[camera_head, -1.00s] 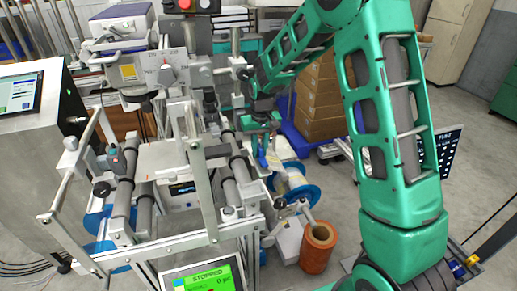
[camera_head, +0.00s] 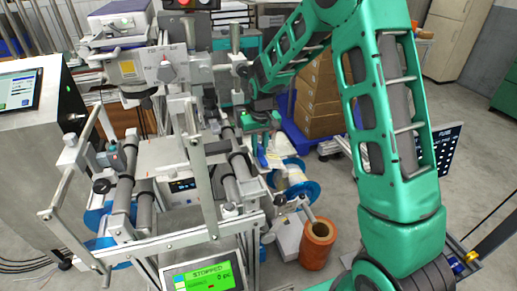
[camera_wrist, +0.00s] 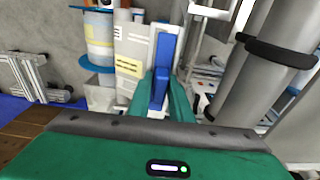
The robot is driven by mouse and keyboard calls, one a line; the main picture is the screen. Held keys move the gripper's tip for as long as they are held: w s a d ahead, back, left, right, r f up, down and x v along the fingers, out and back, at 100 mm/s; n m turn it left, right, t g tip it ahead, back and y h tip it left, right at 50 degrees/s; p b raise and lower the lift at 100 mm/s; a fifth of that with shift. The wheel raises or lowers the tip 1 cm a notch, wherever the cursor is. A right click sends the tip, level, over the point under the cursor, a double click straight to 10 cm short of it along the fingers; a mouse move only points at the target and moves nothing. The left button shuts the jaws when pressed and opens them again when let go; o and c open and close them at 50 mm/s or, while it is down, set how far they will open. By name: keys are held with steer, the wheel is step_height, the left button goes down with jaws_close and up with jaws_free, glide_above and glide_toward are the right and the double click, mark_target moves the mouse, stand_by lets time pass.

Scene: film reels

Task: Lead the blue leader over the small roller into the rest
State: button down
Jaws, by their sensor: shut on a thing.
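The blue leader (camera_wrist: 162,70) stands upright between the two green fingers of my gripper (camera_wrist: 164,100) in the wrist view. My gripper is shut on it. In the head view my gripper (camera_head: 264,148) is just right of the machine's grey rollers (camera_head: 238,172), above the blue-flanged reel (camera_head: 293,178). A pale web (camera_head: 277,155) shows between my gripper and that reel. In the wrist view a large grey roller (camera_wrist: 245,75) stands close on the right, apart from the leader. I cannot tell which roller is the small one, and I cannot pick out the rest.
The machine's metal frame (camera_head: 195,150) fills the left and middle. An orange roll (camera_head: 318,245) stands on the floor at lower right. Cardboard boxes (camera_head: 318,100) on a blue pallet are behind my arm. A screen (camera_head: 203,277) reads STOPPED.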

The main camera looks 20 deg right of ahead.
steer(key=shift+s+f, duration=0.1)
steer(key=shift+f, duration=0.2)
stand_by(0.4)
steer(key=c, duration=1.6)
jaws_free()
steer(key=shift+f, duration=0.1)
steer(key=shift+o, duration=0.4)
steer(key=shift+r, duration=0.5)
steer(key=r, duration=0.6)
steer(key=s+r, duration=0.1)
steer(key=r, duration=0.3)
steer(key=shift+r, duration=0.1)
steer(key=s+d+r+m, duration=0.2)
steer(key=s+d+r, duration=0.1)
steer(key=s+d, duration=0.5)
steer(key=s+d+r+m, duration=0.1)
steer(key=s+d+r, duration=0.4)
steer(key=s, duration=0.5)
steer(key=s+d+f+m, duration=0.1)
steer(key=s, duration=1)
steer(key=s+d+f+m+g, duration=0.1)
steer(key=s+d+m, duration=0.1)
steer(key=s, duration=0.9)
steer(key=shift+d+f, duration=0.3)
steer(key=shift+f, duration=0.1)
